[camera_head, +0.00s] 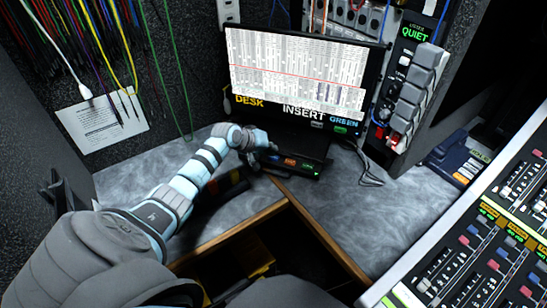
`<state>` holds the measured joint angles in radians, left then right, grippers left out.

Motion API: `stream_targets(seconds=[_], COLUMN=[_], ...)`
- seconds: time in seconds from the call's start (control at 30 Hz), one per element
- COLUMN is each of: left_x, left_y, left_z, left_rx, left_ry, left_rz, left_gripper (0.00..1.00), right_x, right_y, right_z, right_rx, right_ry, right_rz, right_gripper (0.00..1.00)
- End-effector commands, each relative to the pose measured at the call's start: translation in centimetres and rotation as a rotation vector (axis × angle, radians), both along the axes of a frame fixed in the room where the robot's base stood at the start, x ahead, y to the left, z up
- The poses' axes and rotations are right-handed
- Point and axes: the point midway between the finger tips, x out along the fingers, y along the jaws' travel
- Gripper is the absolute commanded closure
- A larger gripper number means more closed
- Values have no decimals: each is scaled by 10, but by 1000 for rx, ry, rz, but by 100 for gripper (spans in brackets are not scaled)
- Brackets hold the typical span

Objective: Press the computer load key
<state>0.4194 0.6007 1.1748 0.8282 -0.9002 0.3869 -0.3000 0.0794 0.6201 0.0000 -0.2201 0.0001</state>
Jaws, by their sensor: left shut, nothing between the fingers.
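A small black key panel (322,172) sits on the grey desk below the monitor. It has a row of small lit keys (290,162), orange and green among them. Their labels are too small to read, so I cannot tell which one is the load key. My left arm reaches in from the left. My left gripper (273,148) is shut and empty, at the panel's left end, close to the keys. I cannot tell whether its tips touch a key. My right gripper is not in view.
The monitor (298,75) stands just behind the panel. A cable (370,175) lies on the desk to the right. A mixing console (480,240) fills the right side. Coloured cables (110,45) hang at the left. The desk's wooden edge (325,240) runs in front.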

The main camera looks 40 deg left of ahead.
Motion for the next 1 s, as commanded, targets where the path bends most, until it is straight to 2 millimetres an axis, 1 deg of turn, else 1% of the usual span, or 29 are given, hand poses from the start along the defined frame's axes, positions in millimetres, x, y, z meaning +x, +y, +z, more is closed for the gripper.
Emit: stream_targets(seconds=[0.37,1.0], left_x=[0,0], left_y=[0,0], left_z=[-1,-8], left_rx=[0,0], left_ry=[0,1], left_rz=[0,-1], left_gripper=[100,100], right_x=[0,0], right_y=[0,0], right_z=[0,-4], right_rx=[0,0], right_ry=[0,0], right_rz=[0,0], right_gripper=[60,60])
